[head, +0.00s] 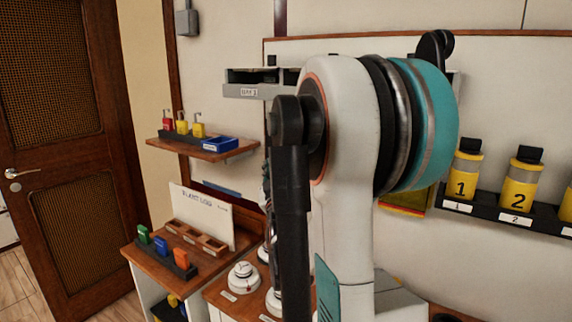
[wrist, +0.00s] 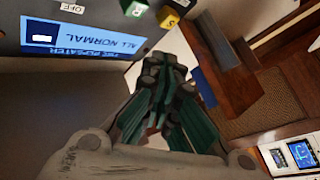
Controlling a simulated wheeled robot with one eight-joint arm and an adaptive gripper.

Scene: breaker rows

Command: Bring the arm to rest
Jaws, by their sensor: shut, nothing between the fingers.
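My arm, white with a teal band (head: 425,125), stands large in the middle of the head view and hides much of the wall and bench behind it. My gripper (wrist: 168,70) shows in the wrist view, with its dark and teal fingers together and nothing between them. It is not clearly visible in the head view. In the wrist view, a panel with a lit blue screen (wrist: 85,40) reading "ALL NORMAL" appears upside down at upper left.
A shelf (head: 205,148) with padlocks and a blue tray is on the wall at left. Below it is a wooden bench (head: 150,258) with coloured blocks. Yellow numbered canisters (head: 520,185) stand in a rack at right. A door (head: 65,150) is at far left.

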